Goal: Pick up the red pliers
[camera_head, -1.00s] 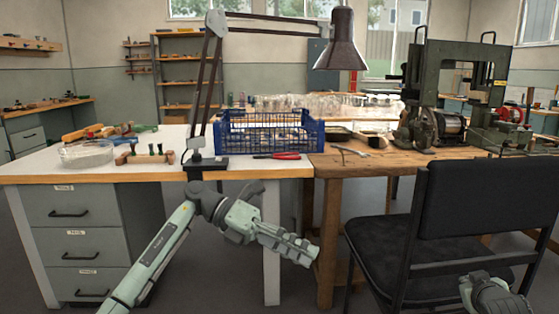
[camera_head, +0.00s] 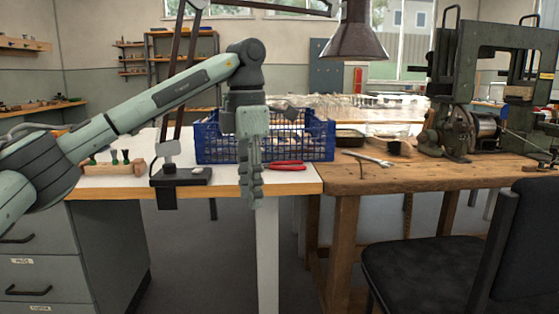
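The red pliers (camera_head: 288,165) lie on the white tabletop near its front right corner, in front of the blue crate. Their left end is close to or partly behind my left gripper. My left gripper (camera_head: 251,196) points straight down, left of the pliers, with its fingertips overlapping the table's front edge in the picture. Its fingers look close together from this side, so I cannot tell whether it is open or shut. No object shows in it. My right gripper is out of view.
A blue wire crate (camera_head: 317,141) stands behind the pliers. The lamp's black base (camera_head: 181,177) and a wooden brush holder (camera_head: 113,167) are to the left. A wooden bench (camera_head: 385,180) with a wrench (camera_head: 367,158) adjoins on the right. A black chair (camera_head: 519,245) stands at right.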

